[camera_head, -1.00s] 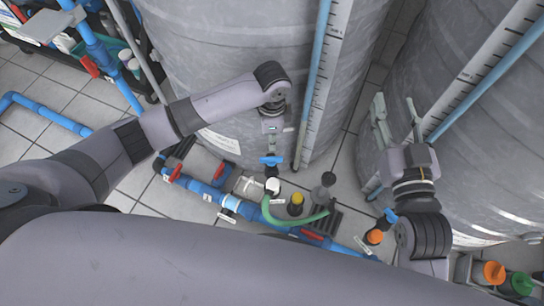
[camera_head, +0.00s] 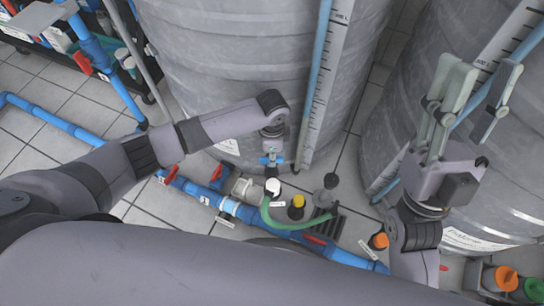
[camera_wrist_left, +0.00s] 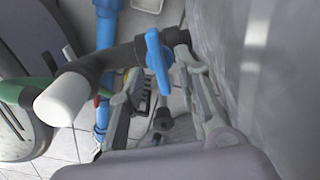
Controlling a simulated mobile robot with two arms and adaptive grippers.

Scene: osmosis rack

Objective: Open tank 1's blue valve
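Tank 1 (camera_head: 225,75) is the grey ribbed tank at the centre of the head view. Its blue valve (camera_head: 271,160) is a small blue handle on dark pipe at the tank's base. My left gripper hangs just above the valve in the head view, with its fingers mostly hidden there. In the left wrist view the blue valve (camera_wrist_left: 157,62) stands upright on a dark pipe with a white end. My left gripper (camera_wrist_left: 160,72) is open, one finger on each side of the handle; contact is unclear. My right gripper (camera_head: 476,92) is open, empty and raised before the right tank.
A blue pipe (camera_head: 190,188) with red-handled valves runs along the floor. A green hose (camera_head: 280,224), a yellow-capped fitting (camera_head: 298,203) and a grey drain grate lie close by. A second grey tank (camera_head: 395,100) stands at the right.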

